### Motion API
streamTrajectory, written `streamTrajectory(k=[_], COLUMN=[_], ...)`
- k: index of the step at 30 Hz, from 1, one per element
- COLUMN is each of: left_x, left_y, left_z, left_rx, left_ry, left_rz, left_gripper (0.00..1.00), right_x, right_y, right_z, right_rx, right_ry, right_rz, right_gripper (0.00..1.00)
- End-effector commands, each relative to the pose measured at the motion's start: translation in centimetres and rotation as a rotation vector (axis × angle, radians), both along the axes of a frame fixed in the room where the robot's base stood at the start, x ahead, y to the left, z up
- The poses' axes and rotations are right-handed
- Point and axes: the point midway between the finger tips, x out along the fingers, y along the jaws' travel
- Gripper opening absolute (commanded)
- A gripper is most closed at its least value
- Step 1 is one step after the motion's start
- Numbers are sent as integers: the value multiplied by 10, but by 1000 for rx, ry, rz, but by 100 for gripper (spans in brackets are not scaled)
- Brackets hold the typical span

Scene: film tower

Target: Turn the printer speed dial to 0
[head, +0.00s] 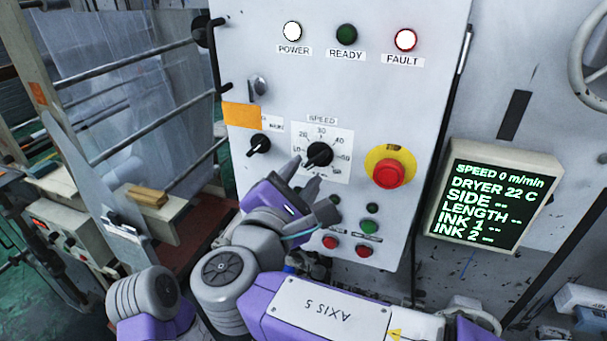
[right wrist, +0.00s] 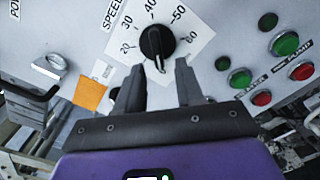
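The speed dial (head: 319,154) is a black knob on a white scale plate on the grey control panel. It also shows in the right wrist view (right wrist: 157,42), with a light mark on the knob's lower side there. The number it points at is unclear; part of the scale is hidden by a finger. My right gripper (head: 304,176) is open just below the dial. In the right wrist view its two fingers (right wrist: 158,76) are apart, their tips just short of the knob, with nothing between them. My left gripper is not in view.
A red stop button (head: 388,173) on yellow sits right of the dial. A smaller black switch (head: 259,144) is to its left. Green and red buttons (head: 363,251) lie below. A display (head: 492,200) reads SPEED 0 m/min. The power and fault lamps look lit.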

Motion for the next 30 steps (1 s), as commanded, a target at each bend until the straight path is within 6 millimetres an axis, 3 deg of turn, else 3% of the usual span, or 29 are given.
streamTrajectory(k=[6,12,26,30], left_x=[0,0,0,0], left_y=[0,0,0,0], left_z=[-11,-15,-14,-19], left_rx=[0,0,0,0], left_ry=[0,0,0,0], left_rz=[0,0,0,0], left_gripper=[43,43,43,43], right_x=[-37,-57,-60,-48], right_y=[12,18,19,21], right_z=[-2,-1,-1,-23], right_rx=[0,-1,-2,-5], right_ry=[-1,0,1,48], right_rz=[4,1,-1,6], right_gripper=[37,37,37,37])
